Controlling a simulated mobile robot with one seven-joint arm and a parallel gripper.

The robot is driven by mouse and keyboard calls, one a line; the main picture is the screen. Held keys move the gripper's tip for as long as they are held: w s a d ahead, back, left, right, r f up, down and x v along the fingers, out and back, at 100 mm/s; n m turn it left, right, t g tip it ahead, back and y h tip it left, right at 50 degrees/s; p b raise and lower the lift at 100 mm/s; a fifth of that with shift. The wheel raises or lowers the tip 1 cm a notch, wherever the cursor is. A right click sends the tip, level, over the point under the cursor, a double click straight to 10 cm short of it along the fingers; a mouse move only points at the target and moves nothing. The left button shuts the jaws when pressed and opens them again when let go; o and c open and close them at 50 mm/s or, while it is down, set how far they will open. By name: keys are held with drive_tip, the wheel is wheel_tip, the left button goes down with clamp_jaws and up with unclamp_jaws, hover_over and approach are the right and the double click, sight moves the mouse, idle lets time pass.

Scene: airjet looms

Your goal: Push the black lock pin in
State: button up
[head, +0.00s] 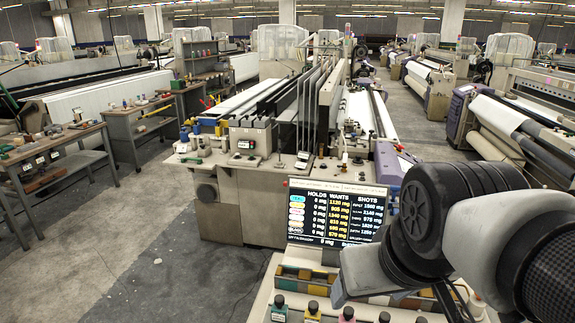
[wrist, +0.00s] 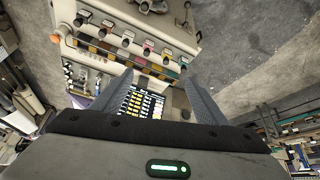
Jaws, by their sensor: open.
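I cannot make out the black lock pin in either view; it may be hidden or too small to tell. My gripper (wrist: 155,78) is open, its two grey fingers apart with nothing between them. In the wrist view it hangs over a bench with a lit screen (wrist: 143,103), which shows between the fingers.
The bench holds the screen (head: 335,212), coloured bins and a row of dark-capped bottles (head: 313,308). A loom (head: 237,210) stands behind it. Side tables (head: 55,145) with small items are at left. The concrete floor (head: 150,262) at front left is clear.

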drive_tip(key=w+d+f+n+g+b, duration=0.1)
drive_tip(key=f+n+b, duration=0.1)
drive_tip(key=f, duration=0.3)
drive_tip(key=w+d+f+n+g+b, duration=0.1)
drive_tip(key=w+d+f+n+b, duration=0.1)
drive_tip(key=f+b, duration=0.3)
drive_tip(key=w+d+f+n+g+b, duration=0.1)
drive_tip(key=w+d+f+n+b, duration=0.1)
drive_tip(key=f+n+b, duration=0.2)
drive_tip(key=shift+x, duration=1.05)
clamp_jaws()
drive_tip(key=w+d+f+n+g+b, duration=0.1)
drive_tip(key=d+f+n+b, duration=0.1)
drive_tip(key=f, duration=0.3)
drive_tip(key=w+d+f+n+g+b, duration=0.1)
drive_tip(key=d+f+n+b, duration=0.1)
drive_tip(key=f+n+b, duration=0.2)
drive_tip(key=shift+w+d+f, duration=0.25)
drive_tip(key=shift+d+f, duration=0.05)
drive_tip(key=shift+f, duration=0.65)
